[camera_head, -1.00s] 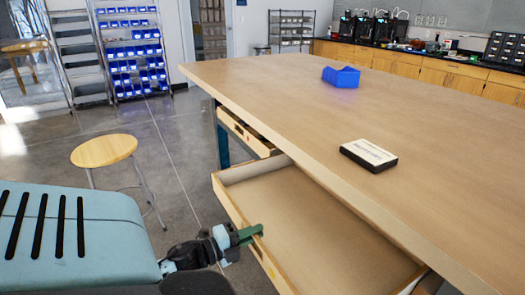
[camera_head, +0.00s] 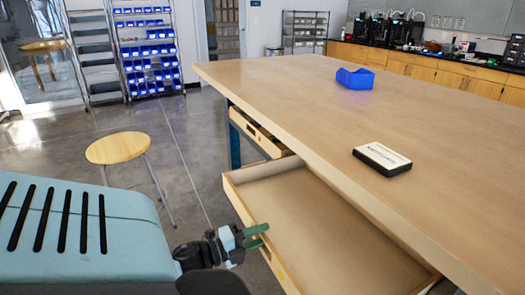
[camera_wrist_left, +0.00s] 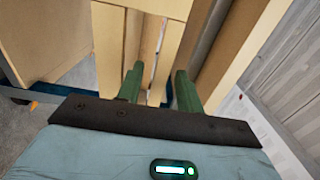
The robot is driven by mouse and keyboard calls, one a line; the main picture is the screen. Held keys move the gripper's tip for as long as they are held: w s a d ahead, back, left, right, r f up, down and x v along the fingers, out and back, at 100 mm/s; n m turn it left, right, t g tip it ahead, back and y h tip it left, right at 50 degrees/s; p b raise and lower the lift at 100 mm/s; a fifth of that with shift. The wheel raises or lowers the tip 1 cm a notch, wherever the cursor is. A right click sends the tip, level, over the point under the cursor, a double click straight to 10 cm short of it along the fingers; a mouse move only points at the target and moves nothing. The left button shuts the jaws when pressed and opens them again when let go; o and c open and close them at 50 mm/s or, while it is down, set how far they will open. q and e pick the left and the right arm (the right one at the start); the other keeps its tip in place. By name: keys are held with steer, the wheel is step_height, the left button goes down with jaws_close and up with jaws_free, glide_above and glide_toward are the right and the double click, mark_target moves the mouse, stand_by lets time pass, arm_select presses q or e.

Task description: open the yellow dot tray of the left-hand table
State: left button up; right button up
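The wide wooden tray (camera_head: 345,235) of the near table (camera_head: 300,90) is pulled far out, and its empty floor shows. A small yellow mark (camera_head: 281,274) is faintly visible low on its front panel. My left gripper (camera_head: 256,237) is at the tray's front panel, its green fingers by the top edge. In the left wrist view the two fingers (camera_wrist_left: 158,88) stand apart, with pale wooden boards beyond them. I cannot tell whether they touch the panel. My right gripper is not in view.
A second, narrower drawer (camera_head: 258,132) beside the tray is slightly out. A blue bin (camera_head: 355,78) and a black-and-white box (camera_head: 382,159) lie on the tabletop. A round stool (camera_head: 118,148) stands left of the table. Shelves with blue bins (camera_head: 148,50) are behind it.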

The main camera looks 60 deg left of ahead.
arm_select(q)
steer(key=s, duration=0.6)
steer(key=shift+s+a, duration=0.25)
steer(key=shift+s, duration=0.1)
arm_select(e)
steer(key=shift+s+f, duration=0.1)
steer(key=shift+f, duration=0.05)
